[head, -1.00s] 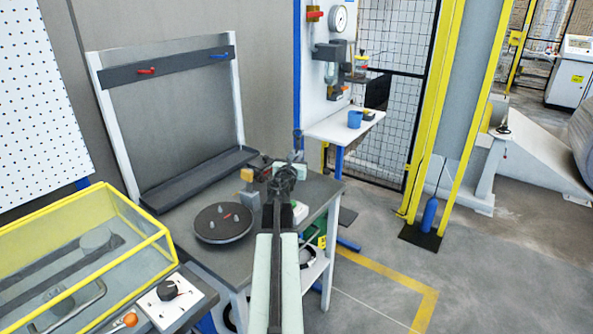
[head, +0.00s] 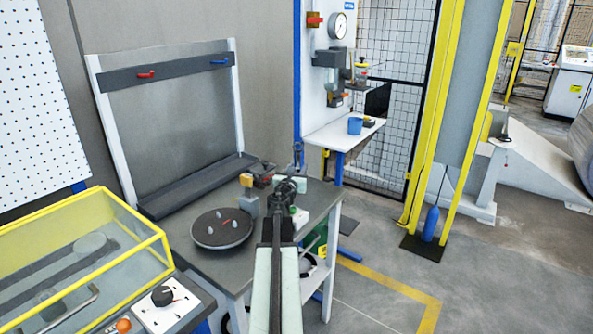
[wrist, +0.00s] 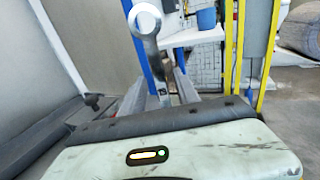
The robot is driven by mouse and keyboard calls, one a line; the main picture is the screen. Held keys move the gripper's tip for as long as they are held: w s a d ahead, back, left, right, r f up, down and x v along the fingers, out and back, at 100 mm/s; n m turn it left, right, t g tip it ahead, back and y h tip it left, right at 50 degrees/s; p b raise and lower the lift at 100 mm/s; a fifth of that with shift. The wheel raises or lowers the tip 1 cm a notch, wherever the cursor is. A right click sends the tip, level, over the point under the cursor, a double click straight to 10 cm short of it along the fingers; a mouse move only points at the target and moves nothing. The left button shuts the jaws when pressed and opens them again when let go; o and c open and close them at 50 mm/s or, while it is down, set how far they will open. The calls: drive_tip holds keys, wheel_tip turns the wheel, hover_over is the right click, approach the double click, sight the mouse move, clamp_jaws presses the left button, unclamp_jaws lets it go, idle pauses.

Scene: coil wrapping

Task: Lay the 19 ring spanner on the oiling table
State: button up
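My gripper (head: 287,188) is ahead of me, over the right part of the grey workbench in the head view. In the wrist view my gripper (wrist: 162,98) is closed around the shaft of a metal ring spanner (wrist: 146,22), which stands up with its ring end at the top. The spanner's lower part is hidden, and its size mark cannot be read. In the head view the spanner (head: 298,154) is a thin, dark upright shape.
The grey workbench (head: 190,246) bears a dark round plate (head: 222,228) and a block with red on it (head: 262,174). A yellow-framed clear cover (head: 80,250) is at left. A yellow post (head: 425,120) and a blue bottle (head: 431,222) stand right. Floor at right is open.

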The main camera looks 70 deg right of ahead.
drive_tip(key=s+a, duration=0.1)
drive_tip(key=a, duration=0.6)
drive_tip(key=shift+a, duration=0.25)
